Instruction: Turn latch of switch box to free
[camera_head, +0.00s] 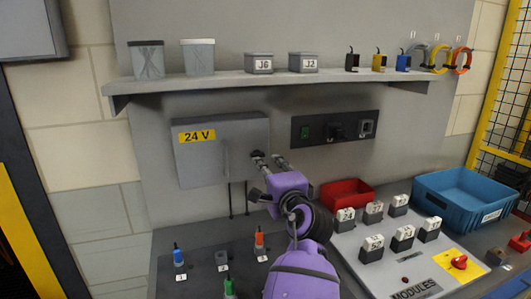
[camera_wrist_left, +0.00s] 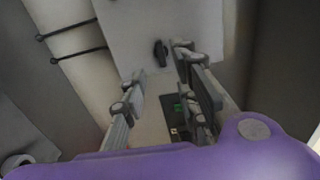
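The grey switch box (camera_head: 205,158) with a yellow "24 V" label hangs on the back panel below the shelf. Its door is shut. A small dark latch (camera_head: 257,154) sits at its right edge, partly covered by my left gripper (camera_head: 270,162). In the left wrist view the box face (camera_wrist_left: 125,22) is at the top, and the latch (camera_wrist_left: 161,53) shows as a dark knob. My left gripper (camera_wrist_left: 158,62) is open, its fingers pointing at the latch, one to each side. I cannot tell whether either finger touches it. My right gripper is out of view.
A dark socket panel (camera_head: 352,128) is right of the box. The shelf (camera_head: 225,83) above holds bins and small parts. Below are a red bin (camera_head: 347,190), a blue crate (camera_head: 441,190), a modules board (camera_head: 377,273) and several coloured pegs. Two cables hang under the box.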

